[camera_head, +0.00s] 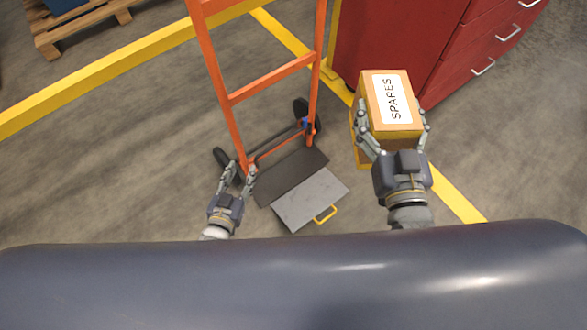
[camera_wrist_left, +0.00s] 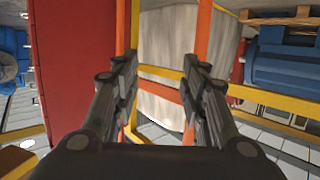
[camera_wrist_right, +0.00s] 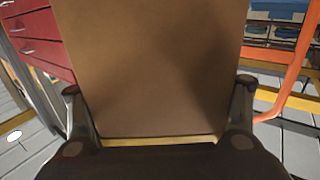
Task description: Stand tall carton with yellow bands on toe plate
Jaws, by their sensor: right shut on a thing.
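The tall carton (camera_head: 392,98) is brown-orange with yellow edging and a white SPARES label. My right gripper (camera_head: 392,116) is shut on it, one finger on each side. In the right wrist view the carton (camera_wrist_right: 150,70) fills the space between the fingers, with a yellow strip at its lower edge. The dark toe plate (camera_head: 292,170) is at the foot of an orange hand truck (camera_head: 270,80), left of the carton. My left gripper (camera_head: 240,170) is open and empty by the truck's lower left upright. In the left wrist view nothing is between its fingers (camera_wrist_left: 160,72).
A flat grey case (camera_head: 305,198) with a yellow handle lies at the toe plate's front, partly covering it. A red drawer cabinet (camera_head: 400,40) stands behind the carton. Yellow floor lines and a wooden pallet (camera_head: 85,30) are further back. Bare floor lies left of the truck.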

